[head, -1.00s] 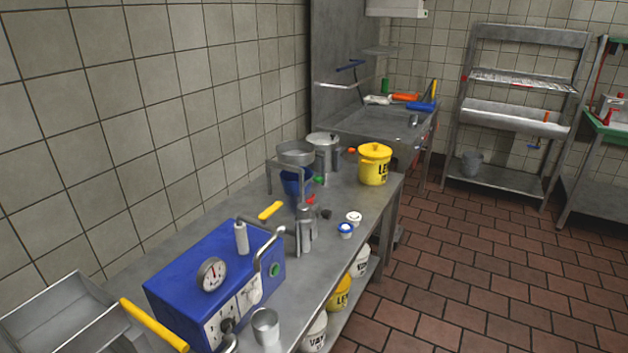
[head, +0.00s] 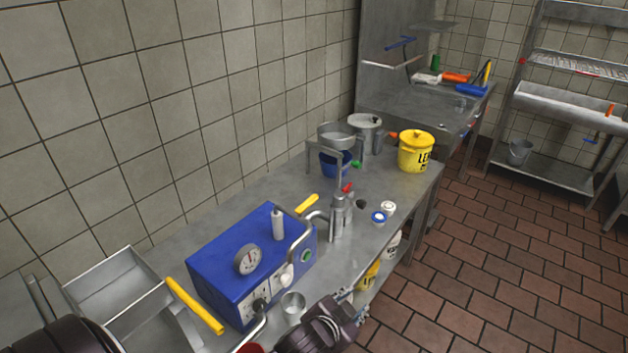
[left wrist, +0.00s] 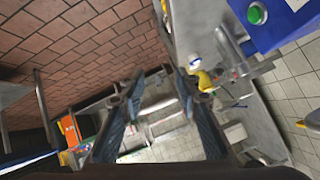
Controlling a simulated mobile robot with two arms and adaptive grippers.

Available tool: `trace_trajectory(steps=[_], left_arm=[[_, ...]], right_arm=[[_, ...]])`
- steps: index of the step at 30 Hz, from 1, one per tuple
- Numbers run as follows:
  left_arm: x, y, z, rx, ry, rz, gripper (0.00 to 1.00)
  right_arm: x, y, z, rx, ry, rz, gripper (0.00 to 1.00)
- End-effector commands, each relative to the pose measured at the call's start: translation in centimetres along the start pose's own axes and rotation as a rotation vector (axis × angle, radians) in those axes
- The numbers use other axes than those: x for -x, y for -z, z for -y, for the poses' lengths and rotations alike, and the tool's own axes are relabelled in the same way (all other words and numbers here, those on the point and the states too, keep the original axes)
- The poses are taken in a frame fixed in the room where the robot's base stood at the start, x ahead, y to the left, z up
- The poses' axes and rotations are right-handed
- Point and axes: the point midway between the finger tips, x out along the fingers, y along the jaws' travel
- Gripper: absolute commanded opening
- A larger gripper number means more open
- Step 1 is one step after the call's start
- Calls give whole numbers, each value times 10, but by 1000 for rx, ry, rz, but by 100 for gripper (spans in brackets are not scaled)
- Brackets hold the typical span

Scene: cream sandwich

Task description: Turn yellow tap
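In the head view a short yellow tap handle (head: 307,203) shows behind the blue machine, near the worktop's back side. A longer yellow handle (head: 195,305) lies at the near left, beside a metal tray. I cannot tell which of the two is the tap meant. My left gripper (head: 345,305) is low at the worktop's front edge, to the right of the blue machine and apart from both handles. In the left wrist view its two fingers (left wrist: 158,80) are spread and empty. My right gripper is not in view.
The blue machine (head: 225,257) with gauge and bent pipe stands between my left gripper and the wall. A metal cup (head: 292,305) is close to the gripper. Red (head: 347,188) and green (head: 357,164) handles and a yellow bucket (head: 415,152) stand farther back. Floor is clear right.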

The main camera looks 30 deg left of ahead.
Motion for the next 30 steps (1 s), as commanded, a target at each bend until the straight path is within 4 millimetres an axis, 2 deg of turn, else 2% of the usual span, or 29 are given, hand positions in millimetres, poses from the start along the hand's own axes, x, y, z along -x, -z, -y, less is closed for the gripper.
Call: trace_trajectory(steps=[1,2,3,6,9,12,13,15,18,21,23,26,29,30], left_arm=[[0,61,17,-64,50,-146,30],[1,94,24,-106,79,-234,30],[5,139,30,-169,115,-356,30],[23,234,30,-346,184,-637,30],[48,306,13,-547,225,-888,30],[72,354,-16,-770,237,-1106,30],[78,364,-26,-841,235,-1164,30],[88,378,-49,-1014,218,-1285,30],[90,380,-78,-1281,165,-1418,30],[79,364,-94,-1570,71,-1496,30],[65,348,-94,-1747,-6,-1508,30],[38,315,-74,-2032,-168,-1464,30],[10,280,-26,-2285,-371,-1335,30],[1,265,1,-2371,-463,-1259,30]], right_arm=[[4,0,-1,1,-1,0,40],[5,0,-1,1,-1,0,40],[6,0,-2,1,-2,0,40],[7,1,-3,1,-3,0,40],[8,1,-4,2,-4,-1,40],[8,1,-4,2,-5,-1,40],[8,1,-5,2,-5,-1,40],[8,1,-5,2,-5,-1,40],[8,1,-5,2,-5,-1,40],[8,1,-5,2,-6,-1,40],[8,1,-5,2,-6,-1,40],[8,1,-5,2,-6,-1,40],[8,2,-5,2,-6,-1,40],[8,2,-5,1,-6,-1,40]])
